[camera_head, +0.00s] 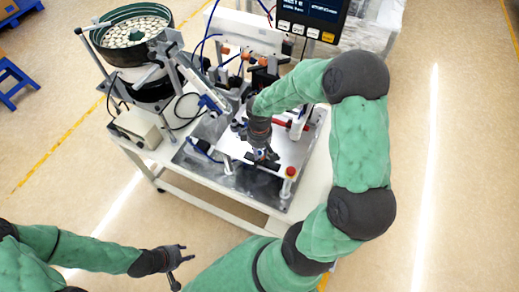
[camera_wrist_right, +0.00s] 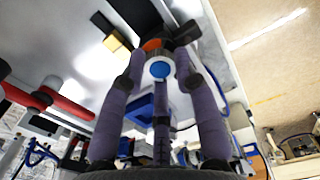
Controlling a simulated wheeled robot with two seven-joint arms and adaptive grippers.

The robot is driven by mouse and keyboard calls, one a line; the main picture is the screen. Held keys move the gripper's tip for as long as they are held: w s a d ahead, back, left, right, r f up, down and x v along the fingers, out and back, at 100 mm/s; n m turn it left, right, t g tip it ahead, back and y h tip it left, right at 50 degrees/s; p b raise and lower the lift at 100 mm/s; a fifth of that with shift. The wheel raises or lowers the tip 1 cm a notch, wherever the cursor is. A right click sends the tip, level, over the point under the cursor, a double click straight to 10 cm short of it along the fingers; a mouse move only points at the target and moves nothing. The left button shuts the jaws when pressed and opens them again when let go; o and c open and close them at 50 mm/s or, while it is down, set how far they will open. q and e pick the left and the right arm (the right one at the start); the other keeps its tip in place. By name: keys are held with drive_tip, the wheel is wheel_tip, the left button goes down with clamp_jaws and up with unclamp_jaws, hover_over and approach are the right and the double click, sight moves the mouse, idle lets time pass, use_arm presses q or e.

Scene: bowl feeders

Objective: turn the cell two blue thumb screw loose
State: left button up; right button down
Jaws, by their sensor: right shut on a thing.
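The blue thumb screw (camera_wrist_right: 160,69) shows as a round blue face between the fingers in the right wrist view. My right gripper (camera_head: 262,160) is over the front part of the feeder station's plate. In the right wrist view its purple-grey fingers (camera_wrist_right: 157,58) close in around the blue screw and are shut on it. The gripper hides most of the screw in the head view. My left gripper (camera_head: 179,262) is away from the station at the lower left, with its fingers apart and empty.
A bowl feeder (camera_head: 130,34) full of pale parts stands at the station's back left. A red button (camera_head: 291,171) is right of my right gripper. A screen (camera_head: 312,16) stands behind. A grey box (camera_head: 137,128) sits at the table's left. The floor in front is clear.

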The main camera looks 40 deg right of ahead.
sight(260, 153)
drive_tip(key=shift+d+r+n, duration=0.1)
drive_tip(key=shift+n, duration=0.8)
drive_tip(key=c, duration=0.9)
unclamp_jaws()
drive_tip(key=shift+c, duration=0.2)
wheel_tip(260, 153, up, 12)
